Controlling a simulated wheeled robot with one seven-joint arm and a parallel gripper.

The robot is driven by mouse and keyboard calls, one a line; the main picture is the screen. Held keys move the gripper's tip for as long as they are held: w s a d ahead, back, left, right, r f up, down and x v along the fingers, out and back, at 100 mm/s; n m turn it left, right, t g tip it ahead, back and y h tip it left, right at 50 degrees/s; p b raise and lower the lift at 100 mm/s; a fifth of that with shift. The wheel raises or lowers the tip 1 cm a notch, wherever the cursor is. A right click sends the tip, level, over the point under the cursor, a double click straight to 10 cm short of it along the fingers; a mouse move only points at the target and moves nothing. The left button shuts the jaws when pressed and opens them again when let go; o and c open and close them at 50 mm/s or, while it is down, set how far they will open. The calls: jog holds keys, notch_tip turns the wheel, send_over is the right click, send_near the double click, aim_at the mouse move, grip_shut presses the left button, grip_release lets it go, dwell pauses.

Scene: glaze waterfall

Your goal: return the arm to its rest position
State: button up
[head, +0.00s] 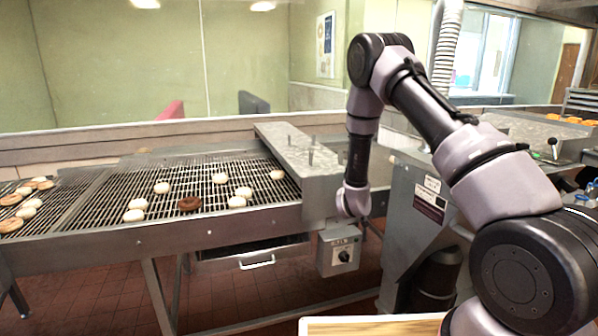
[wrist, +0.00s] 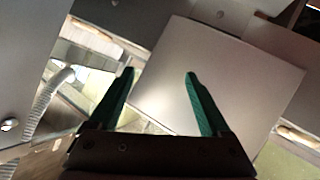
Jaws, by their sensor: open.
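My arm rises from the lower right in the head view and bends down over the right end of the conveyor machine (head: 120,238). Its lower end hangs beside the machine's metal housing, and the fingers cannot be made out there. In the wrist view my gripper (wrist: 160,75) shows two green fingers spread apart with nothing between them. A flat grey metal panel (wrist: 220,85) lies behind the fingers. I cannot tell the distance to it.
A grey control box (head: 339,250) hangs below the housing. A hopper-like metal machine (head: 415,235) stands close right of my arm. A wooden board edge (head: 370,326) is at the bottom.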

notch_tip(320, 180, up, 17)
jog(key=s+d+m+g+y, duration=0.1)
jog(key=s+m+g+y, duration=0.1)
jog(key=m, duration=0.1)
jog(key=s+d+r+m+g+y, duration=0.1)
jog(key=s+d+r+m+y, duration=0.1)
jog(key=s+r, duration=0.9)
jog(key=s+r+g, duration=0.1)
jog(key=s+r, duration=0.2)
jog(key=s, duration=0.6)
jog(key=s+d+r+m+g, duration=0.1)
jog(key=s+r, duration=0.2)
jog(key=s, duration=0.7)
jog(key=s+d+r+m+g, duration=0.1)
jog(key=s+r, duration=0.2)
jog(key=s, duration=0.7)
jog(key=shift+r+y, duration=0.4)
jog(key=shift+w, duration=0.1)
